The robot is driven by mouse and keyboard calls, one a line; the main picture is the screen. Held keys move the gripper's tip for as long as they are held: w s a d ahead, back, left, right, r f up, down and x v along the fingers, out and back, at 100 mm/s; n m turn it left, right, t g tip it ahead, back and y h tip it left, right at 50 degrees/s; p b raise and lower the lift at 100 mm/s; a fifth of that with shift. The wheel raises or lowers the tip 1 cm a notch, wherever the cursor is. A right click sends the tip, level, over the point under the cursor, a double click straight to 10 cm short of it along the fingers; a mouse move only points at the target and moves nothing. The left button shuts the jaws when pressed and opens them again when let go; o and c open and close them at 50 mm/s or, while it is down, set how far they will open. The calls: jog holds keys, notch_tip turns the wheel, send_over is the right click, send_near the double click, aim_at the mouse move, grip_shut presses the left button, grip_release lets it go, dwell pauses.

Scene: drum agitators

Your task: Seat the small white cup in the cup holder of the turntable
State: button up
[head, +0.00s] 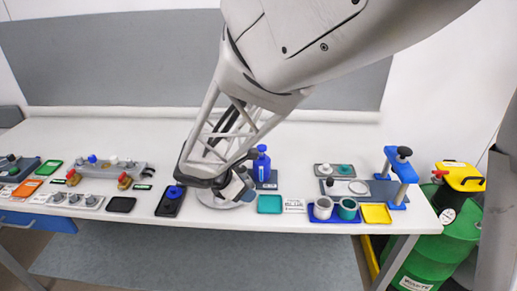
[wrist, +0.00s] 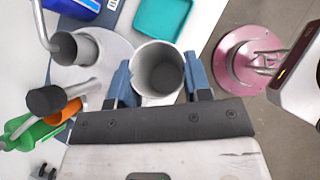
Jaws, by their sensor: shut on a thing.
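My gripper (head: 240,187) is shut on a white cup (wrist: 158,78), with its two blue fingers on either side of the rim. The wrist view looks down into the empty-looking cup. The turntable (head: 216,202) is a pale round disc just below my gripper, partly hidden by it. In the wrist view the turntable disc (wrist: 108,68) lies to the left of the cup and partly behind it. A grey, round, hollow holder (wrist: 75,48) with a bent rod stands on the disc, left of the cup. Whether the cup touches the disc cannot be told.
A blue bottle (head: 262,163) stands close behind my gripper. The table's front edge is near.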

jog(key=w+a+n+t+y, duration=0.1)
jog(key=w+a+n+t, duration=0.1)
jog(key=a+n+t, duration=0.15)
jog(key=r+n+t+y, duration=0.2)
jog(key=n+t+y, duration=0.2)
jog(key=n+y, duration=0.15)
send_over(222, 201)
jog(key=shift+w+a+f+g+h, duration=0.1)
jog(key=shift+f+g+h, duration=0.15)
jog(key=shift+h, duration=0.2)
jog(key=shift+f, duration=0.15)
jog(key=shift+f, duration=2.8)
jog(key=shift+f, duration=0.55)
dwell(0.6)
